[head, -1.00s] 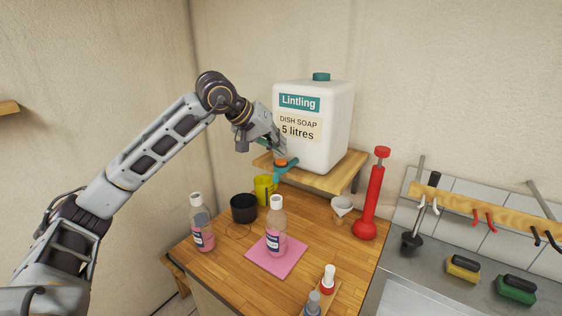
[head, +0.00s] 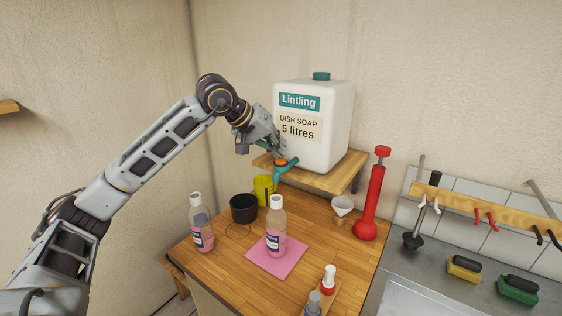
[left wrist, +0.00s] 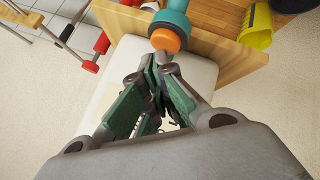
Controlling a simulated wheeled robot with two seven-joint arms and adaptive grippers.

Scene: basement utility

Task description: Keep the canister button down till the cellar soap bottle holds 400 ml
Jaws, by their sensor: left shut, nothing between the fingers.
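The white soap canister (head: 312,150), labelled 5 litres, stands on a small wooden shelf. Its teal tap (head: 286,173) carries an orange button (head: 281,162), also in the left wrist view (left wrist: 165,41). My left gripper (head: 281,154) is shut and empty, its fingertips (left wrist: 158,62) right at the button. I cannot tell whether they press it. A clear bottle (head: 277,225) with a white top stands upright on a pink mat (head: 262,264) below the tap, with pink soap in its lower part. No stream is discernible. A similar bottle (head: 201,225) stands to its left. My right gripper is out of view.
A black cup (head: 243,209) and a yellow cup (head: 263,188) stand behind the bottles. A red plunger-like tool (head: 370,205) and a white funnel (head: 342,205) are at right. Smaller bottles (head: 328,280) stand at the front. A sink counter with brushes (head: 464,267) lies farther right.

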